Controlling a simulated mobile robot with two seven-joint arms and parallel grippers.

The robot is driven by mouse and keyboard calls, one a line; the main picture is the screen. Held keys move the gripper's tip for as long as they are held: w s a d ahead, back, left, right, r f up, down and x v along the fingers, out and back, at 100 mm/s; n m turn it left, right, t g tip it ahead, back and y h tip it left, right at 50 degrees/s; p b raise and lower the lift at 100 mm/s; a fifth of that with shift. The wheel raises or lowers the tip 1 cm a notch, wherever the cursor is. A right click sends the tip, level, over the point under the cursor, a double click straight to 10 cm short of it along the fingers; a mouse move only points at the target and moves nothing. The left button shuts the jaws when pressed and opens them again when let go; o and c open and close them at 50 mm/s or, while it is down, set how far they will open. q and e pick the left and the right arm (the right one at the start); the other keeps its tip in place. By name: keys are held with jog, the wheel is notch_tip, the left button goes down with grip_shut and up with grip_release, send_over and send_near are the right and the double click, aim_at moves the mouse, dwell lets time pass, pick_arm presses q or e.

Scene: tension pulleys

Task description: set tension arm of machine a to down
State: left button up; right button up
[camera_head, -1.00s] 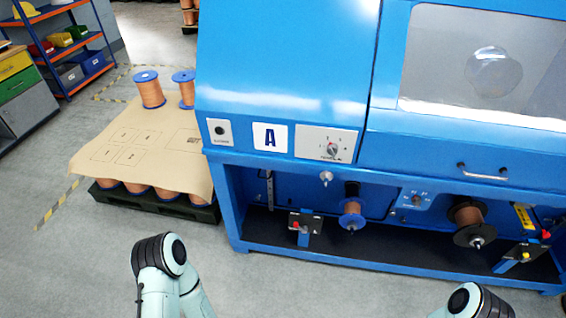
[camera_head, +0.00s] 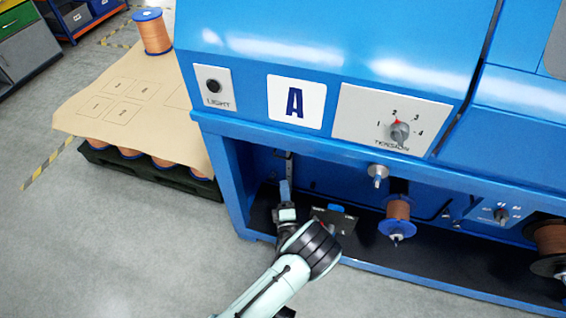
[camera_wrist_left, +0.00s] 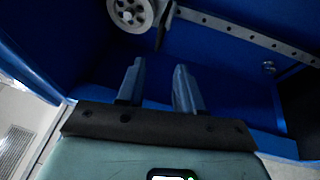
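Machine A (camera_head: 215,135) is the blue machine with a white "A" plate, and it fills the right of the head view. In the left wrist view a pale pulley wheel (camera_wrist_left: 130,12) and a dark, narrow arm-like piece (camera_wrist_left: 164,28) show at the top edge, beside a perforated metal rail (camera_wrist_left: 250,35). I cannot tell the tension arm's full shape or position. My left gripper (camera_head: 285,185) reaches into the machine's lower left recess, just below the rail. In the left wrist view its fingers (camera_wrist_left: 158,82) are apart with nothing between them, short of the pulley. My right gripper is out of view.
A blue-flanged copper spool (camera_head: 397,212) and a black-flanged spool (camera_head: 550,240) hang in the recess. The tension knob (camera_head: 399,131) is on the front panel. A covered pallet (camera_head: 140,110) stands left; the floor before it is clear.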

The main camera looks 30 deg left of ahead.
aim_at(281, 157)
pick_arm(q)
jog(key=shift+b+x, duration=1.45)
jog(key=shift+x, duration=5)
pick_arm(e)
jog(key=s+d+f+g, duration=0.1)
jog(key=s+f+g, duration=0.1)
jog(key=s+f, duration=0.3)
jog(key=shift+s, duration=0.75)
pick_arm(q)
jog(key=shift+r, duration=0.15)
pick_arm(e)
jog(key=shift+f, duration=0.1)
pick_arm(q)
grip_shut()
